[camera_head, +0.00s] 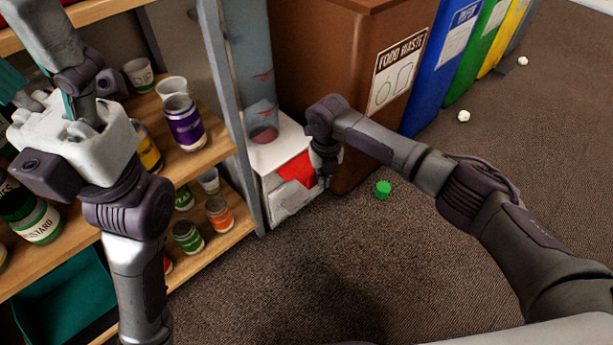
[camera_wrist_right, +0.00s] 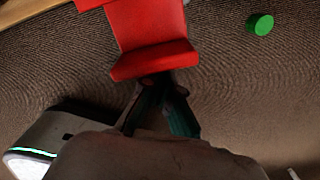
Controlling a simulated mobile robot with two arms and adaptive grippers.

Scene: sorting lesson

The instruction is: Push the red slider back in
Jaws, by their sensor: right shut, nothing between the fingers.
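The red slider (camera_head: 297,171) sticks out of the front of a white box (camera_head: 272,151) under a clear tube, low beside the shelf. In the right wrist view, the slider (camera_wrist_right: 150,45) is a red tray with a raised front lip. My right gripper (camera_head: 325,178) is shut and empty, at the slider's outer end. In the wrist view its fingertips (camera_wrist_right: 163,83) are at the lip; whether they touch it I cannot tell. My left gripper (camera_head: 40,98) is up by the shelf at the left, and its finger opening is unclear.
A brown food waste bin (camera_head: 345,50) stands right behind the box, with a blue bin (camera_head: 440,65) and others further right. A green cap (camera_head: 383,189) lies on the floor nearby. Shelves with jars (camera_head: 184,122) stand left. Open carpet lies in front.

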